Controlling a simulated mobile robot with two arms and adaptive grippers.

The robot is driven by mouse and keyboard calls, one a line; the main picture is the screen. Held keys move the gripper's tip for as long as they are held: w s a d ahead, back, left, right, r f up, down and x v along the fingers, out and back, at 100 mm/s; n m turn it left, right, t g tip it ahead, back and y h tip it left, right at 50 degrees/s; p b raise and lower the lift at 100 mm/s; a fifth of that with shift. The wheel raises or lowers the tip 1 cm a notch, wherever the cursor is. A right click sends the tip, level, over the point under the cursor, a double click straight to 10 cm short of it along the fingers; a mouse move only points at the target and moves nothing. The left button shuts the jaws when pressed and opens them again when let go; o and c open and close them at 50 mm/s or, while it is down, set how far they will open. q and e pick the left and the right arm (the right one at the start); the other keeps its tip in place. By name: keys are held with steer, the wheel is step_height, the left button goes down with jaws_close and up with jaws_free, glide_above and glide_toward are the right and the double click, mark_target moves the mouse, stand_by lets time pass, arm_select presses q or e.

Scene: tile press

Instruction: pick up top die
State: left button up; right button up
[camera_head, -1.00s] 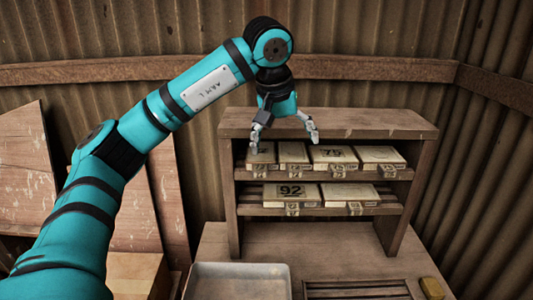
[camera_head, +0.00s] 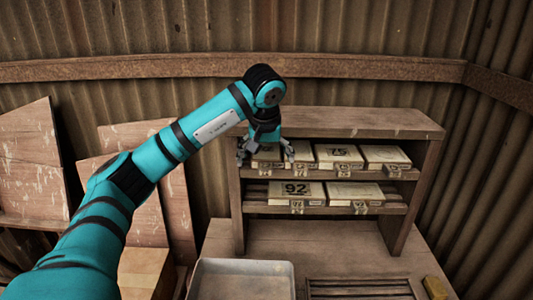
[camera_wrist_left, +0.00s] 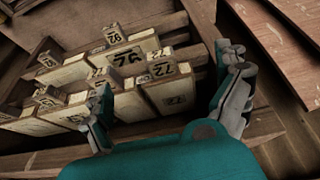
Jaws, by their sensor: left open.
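My left gripper (camera_head: 265,157) is open at the left end of the rack's top shelf, its fingers apart. Pale dies with number tags lie in a row on that shelf; one (camera_head: 338,155) sits right of the gripper and another (camera_head: 383,156) at the right end. The leftmost die (camera_head: 266,152) is partly hidden behind the gripper. In the left wrist view, a die with a 72 tag (camera_wrist_left: 172,92) shows between the spread fingers (camera_wrist_left: 168,105). I cannot tell whether the fingers touch it. My right gripper is out of view.
The lower shelf holds a die marked 92 (camera_head: 295,188) and another die (camera_head: 352,191). The wooden rack (camera_head: 340,120) stands on a bench (camera_head: 320,238).

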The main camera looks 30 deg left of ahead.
mark_target(266, 166)
arm_select(q)
steer(key=p+x, duration=0.1)
steer(key=x, duration=0.3)
steer(key=shift+w+a+r+p, duration=0.15)
steer(key=shift+a+r+p, duration=0.05)
steer(key=shift+p, duration=0.2)
steer(key=shift+w+a+f, duration=0.15)
steer(key=shift+f, duration=0.35)
steer(key=shift+c, duration=0.8)
steer(key=c, duration=1.8)
steer(key=shift+r, duration=0.1)
